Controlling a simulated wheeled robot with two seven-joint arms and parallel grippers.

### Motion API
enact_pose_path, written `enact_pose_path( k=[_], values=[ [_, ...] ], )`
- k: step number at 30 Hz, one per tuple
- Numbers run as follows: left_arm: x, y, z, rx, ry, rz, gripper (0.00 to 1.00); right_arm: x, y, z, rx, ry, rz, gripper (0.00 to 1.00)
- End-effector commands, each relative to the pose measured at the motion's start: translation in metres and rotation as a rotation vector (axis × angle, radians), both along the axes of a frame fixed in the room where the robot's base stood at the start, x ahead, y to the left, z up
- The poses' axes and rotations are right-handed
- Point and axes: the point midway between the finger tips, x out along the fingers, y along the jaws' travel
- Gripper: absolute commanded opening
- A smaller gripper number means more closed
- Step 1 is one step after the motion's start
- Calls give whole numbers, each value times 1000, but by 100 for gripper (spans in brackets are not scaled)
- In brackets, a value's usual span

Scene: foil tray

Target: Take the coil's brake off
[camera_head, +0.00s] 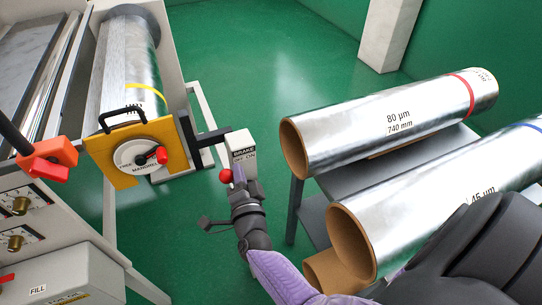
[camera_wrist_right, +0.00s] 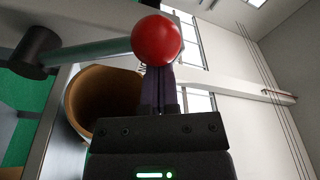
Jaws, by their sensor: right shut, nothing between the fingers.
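The coil (camera_head: 128,65) is a silver foil roll on the machine at the upper left in the head view. The brake box (camera_head: 238,142) is white, labelled BRAKE, OFF and ON, right of the coil's yellow plate. Its red ball knob (camera_head: 226,176) sits at the lower left of the box, on the OFF side. My right gripper (camera_head: 239,174) is shut and empty, its fingertips just right of the knob. In the right wrist view the red knob (camera_wrist_right: 157,40) is at the ends of the shut fingers (camera_wrist_right: 158,88); contact cannot be told. My left gripper is not in view.
A yellow plate (camera_head: 99,162) with a round dial (camera_head: 133,157) closes the coil's near end. Foil rolls (camera_head: 350,130) lie on a dark rack (camera_head: 307,196) at the right. An orange-red part (camera_head: 50,160) is at the left. Green floor is free behind the brake box.

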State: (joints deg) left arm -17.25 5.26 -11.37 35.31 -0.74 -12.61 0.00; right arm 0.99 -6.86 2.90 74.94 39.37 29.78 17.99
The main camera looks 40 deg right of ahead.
Motion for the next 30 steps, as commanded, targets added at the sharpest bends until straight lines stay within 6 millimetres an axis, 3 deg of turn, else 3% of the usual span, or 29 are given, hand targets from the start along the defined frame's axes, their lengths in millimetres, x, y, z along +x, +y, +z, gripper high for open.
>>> enact_pose_path(
  k=[10, 30],
  values=[
    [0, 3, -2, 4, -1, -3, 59, 1, 3, -4, -110, 26, -1, 0],
    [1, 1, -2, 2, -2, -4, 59, 1, 4, -5, -125, 31, -1, 0]
  ],
)
